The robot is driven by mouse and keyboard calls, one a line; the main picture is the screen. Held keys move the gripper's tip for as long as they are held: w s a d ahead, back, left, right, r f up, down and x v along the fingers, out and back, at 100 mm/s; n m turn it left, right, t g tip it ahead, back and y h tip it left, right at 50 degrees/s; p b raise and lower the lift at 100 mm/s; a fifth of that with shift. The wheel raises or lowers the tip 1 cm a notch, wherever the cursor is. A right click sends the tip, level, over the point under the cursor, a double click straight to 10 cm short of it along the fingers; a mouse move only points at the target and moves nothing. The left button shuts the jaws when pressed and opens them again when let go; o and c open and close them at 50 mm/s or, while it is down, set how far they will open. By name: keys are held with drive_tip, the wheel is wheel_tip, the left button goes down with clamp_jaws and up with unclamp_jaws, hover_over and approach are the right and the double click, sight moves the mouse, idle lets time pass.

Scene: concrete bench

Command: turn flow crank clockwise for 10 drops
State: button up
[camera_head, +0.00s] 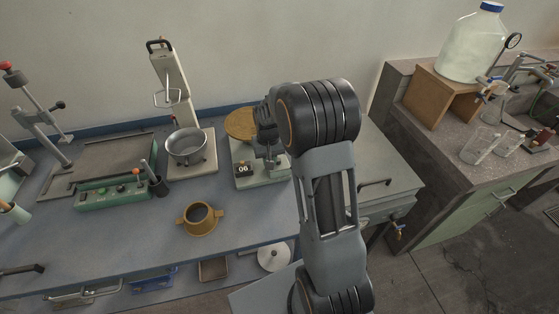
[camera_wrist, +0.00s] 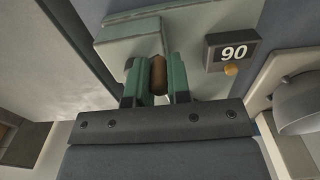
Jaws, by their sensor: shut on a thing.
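The flow crank's brown handle (camera_wrist: 159,75) stands between the green fingers of my gripper (camera_wrist: 156,78) in the wrist view. My gripper is shut on it. The crank belongs to a pale green device (camera_head: 270,178) on the blue bench, which also shows in the wrist view (camera_wrist: 195,42). Its dark counter (camera_head: 243,170) reads 06 in the head view; in the wrist view the counter (camera_wrist: 233,52) appears upside down, as 90. In the head view my wrist and arm cover most of the crank. Its arm and any drops cannot be made out.
A metal pot (camera_head: 187,145) on a stand is left of the device, with a round wooden disc (camera_head: 240,123) behind. A large bottle (camera_head: 470,48) stands far right. The bench front is mostly clear.

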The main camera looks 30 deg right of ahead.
drive_tip(key=shift+w, duration=1)
drive_tip(key=shift+w+d, duration=0.5)
drive_tip(key=shift+w, duration=0.15)
drive_tip(key=shift+w+d+p, duration=0.3)
drive_tip(key=shift+d, duration=0.15)
drive_tip(key=shift+w+d, duration=0.1)
drive_tip(key=shift+d, duration=1.3)
